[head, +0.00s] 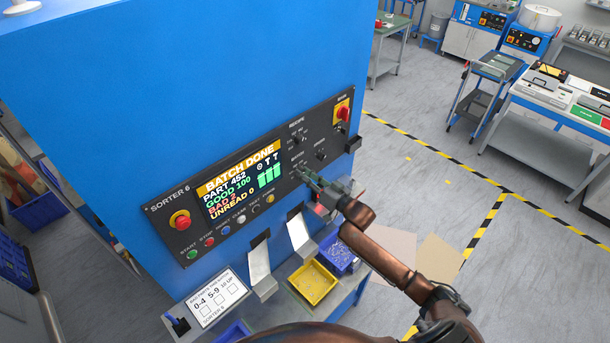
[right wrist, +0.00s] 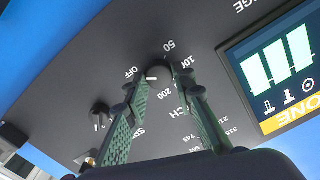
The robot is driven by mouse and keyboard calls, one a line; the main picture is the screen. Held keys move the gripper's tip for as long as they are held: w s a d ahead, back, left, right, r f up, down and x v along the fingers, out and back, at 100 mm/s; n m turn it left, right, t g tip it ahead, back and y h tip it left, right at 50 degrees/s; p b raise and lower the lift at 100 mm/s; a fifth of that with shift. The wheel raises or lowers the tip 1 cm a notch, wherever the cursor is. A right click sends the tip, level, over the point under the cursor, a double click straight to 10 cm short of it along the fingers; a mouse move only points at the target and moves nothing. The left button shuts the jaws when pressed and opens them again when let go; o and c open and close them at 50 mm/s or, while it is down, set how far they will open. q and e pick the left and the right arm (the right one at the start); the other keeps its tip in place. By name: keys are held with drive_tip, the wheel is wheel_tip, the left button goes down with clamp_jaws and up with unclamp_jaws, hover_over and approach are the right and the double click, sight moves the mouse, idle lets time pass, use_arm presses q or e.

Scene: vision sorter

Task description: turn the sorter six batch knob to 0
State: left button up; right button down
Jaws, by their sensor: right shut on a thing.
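The sorter six control panel (head: 215,217) is dark, on the blue machine. Its screen (head: 238,184) reads BATCH DONE. In the right wrist view, a small dark round knob (right wrist: 158,73) sits between my right gripper's fingertips (right wrist: 163,82). Marks OFF, 50, 100 and 200 surround it; no plain 0 mark is visible. The label below is partly hidden, with "CH" showing. A white mark on the knob's left side faces roughly toward OFF. My right gripper (head: 305,174) is shut on this knob, right of the screen in the head view. My left gripper is not in view.
Another knob (right wrist: 101,113) is close beside my fingers. A red main switch (head: 343,113) is at the panel's upper right, a red stop button (head: 182,222) at its left. Below are metal chutes (head: 259,268), a yellow bin (head: 312,283) and a blue bin (head: 340,259).

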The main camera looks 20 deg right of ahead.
drive_tip(key=shift+f, duration=0.2)
drive_tip(key=c, duration=1.6)
unclamp_jaws()
drive_tip(key=shift+r, duration=0.15)
drive_tip(key=v, duration=1.2)
